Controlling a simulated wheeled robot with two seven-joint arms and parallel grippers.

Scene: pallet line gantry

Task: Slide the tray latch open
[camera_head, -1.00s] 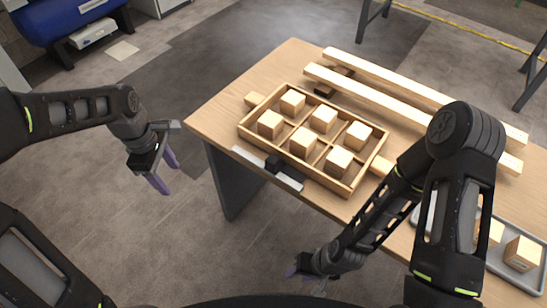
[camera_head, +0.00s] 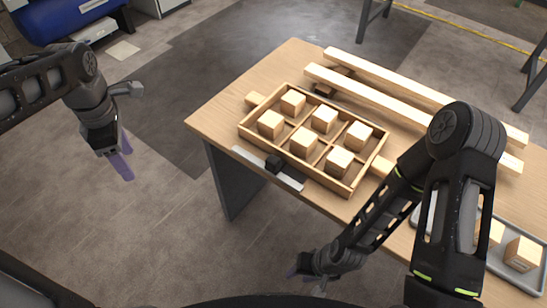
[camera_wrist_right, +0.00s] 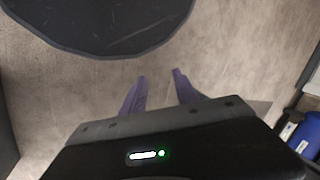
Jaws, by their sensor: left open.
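The wooden tray (camera_head: 347,188) lies on the table with several pale wooden blocks in its compartments. In front of its near side, a dark latch block (camera_head: 273,164) sits around the middle of a pale flat rail (camera_head: 292,182) along the table edge. My left gripper (camera_head: 124,166) is open and empty over the floor, well left of the table, its purple fingers pointing down. My right gripper (camera_head: 298,270) is low, in front of the table and clear of the tray. In the right wrist view its purple fingers (camera_wrist_right: 158,82) stand apart with nothing between them.
Two long wooden beams (camera_head: 415,77) lie behind the tray. A grey metal tray (camera_head: 508,272) with blocks stands at the right, partly hidden by my right arm. The floor between my left gripper and the table is clear.

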